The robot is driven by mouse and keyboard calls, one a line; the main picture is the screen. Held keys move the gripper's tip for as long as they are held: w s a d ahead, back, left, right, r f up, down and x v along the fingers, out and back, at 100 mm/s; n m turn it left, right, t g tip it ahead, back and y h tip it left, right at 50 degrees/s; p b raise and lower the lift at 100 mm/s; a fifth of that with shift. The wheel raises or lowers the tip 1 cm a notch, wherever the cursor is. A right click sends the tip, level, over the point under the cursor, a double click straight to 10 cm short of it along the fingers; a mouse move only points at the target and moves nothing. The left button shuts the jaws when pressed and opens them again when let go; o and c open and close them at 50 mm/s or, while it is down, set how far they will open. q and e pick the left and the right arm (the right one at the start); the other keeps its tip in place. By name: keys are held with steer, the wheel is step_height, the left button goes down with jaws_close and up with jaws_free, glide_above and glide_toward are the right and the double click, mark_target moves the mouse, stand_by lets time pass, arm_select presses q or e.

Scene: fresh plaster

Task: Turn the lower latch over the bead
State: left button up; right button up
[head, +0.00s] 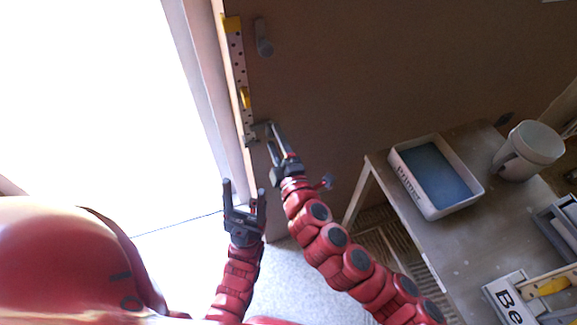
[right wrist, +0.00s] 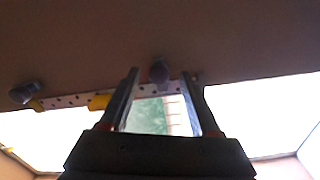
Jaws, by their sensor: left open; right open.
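The bead, a pale perforated strip (head: 238,65) with yellow pieces, runs along the edge of the brown wall; it also shows in the right wrist view (right wrist: 66,101). My left gripper (head: 244,188) is open and empty, below the bead.
A grey upper latch (head: 263,38) sits on the wall beside the bead's top. A bright opening (head: 100,90) lies left of the wall edge. On the right, a table (head: 405,240) carries a tray with blue inside (head: 472,194), a white bucket (head: 540,143) and a lettered box (head: 508,300).

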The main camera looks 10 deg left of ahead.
steer(key=p+v, duration=0.4)
steer(key=v, duration=1.2)
steer(key=shift+s+d, duration=0.2)
steer(key=shift+s, duration=0.05)
